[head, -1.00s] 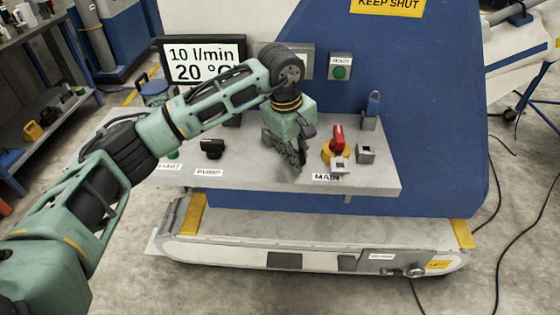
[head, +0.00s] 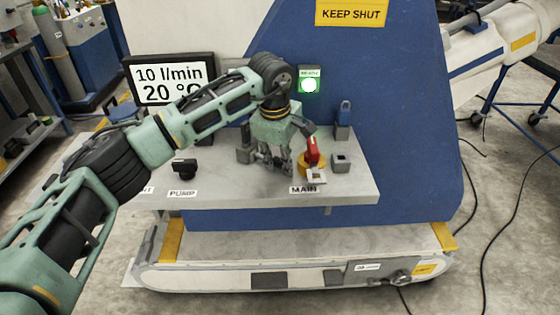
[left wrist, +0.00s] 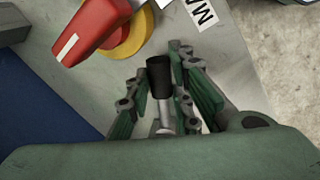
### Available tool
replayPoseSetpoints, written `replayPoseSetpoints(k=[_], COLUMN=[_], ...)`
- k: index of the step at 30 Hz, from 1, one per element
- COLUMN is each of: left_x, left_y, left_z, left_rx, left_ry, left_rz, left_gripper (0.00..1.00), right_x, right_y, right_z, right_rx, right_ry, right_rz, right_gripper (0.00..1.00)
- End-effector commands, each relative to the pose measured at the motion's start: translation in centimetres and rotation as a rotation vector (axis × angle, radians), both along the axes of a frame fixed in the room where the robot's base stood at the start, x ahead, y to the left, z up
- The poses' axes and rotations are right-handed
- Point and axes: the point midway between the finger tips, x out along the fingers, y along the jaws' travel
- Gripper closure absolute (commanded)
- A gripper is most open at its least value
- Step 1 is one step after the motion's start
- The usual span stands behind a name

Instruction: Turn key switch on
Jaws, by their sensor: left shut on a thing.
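My left gripper (head: 277,165) points down over the grey panel, left of the red-handled MAIN switch (head: 312,152). In the left wrist view its fingers (left wrist: 165,108) are shut around a small black-topped piece with a metal stem (left wrist: 160,78), which looks like the key switch. The fingers hide it in the head view. The red handle (left wrist: 92,30) on its yellow base (left wrist: 128,38) is beside the fingers, apart from them. A lamp (head: 309,85) on the blue housing glows bright with a green rim. My right gripper is not in view.
A black PUMP knob (head: 184,166) sits left on the panel (head: 235,190). A display (head: 170,82) reads 10 l/min and 20 °C behind my arm.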

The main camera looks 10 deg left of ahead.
Motion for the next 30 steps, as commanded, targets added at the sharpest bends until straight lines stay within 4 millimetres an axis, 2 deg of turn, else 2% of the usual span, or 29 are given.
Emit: replayPoseSetpoints(k=[17,18,24,30], left_x=[0.35,0.35,0.28,0.23], left_y=[-0.11,-0.11,-0.09,-0.07], left_z=[0.29,0.29,0.18,0.09], left_rx=[-0.004,-0.003,-0.002,-0.001], left_ry=[-0.008,-0.008,-0.005,-0.003], left_rz=[0.016,0.016,0.015,0.015], left_gripper=[1.00,0.76,0.60,0.60], right_x=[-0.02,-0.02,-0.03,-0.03], right_y=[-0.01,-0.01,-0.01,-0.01], right_z=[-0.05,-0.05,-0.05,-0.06], right_rx=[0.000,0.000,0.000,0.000], right_ry=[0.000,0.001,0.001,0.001], right_rz=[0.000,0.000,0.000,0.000], right_gripper=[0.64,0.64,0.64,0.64])
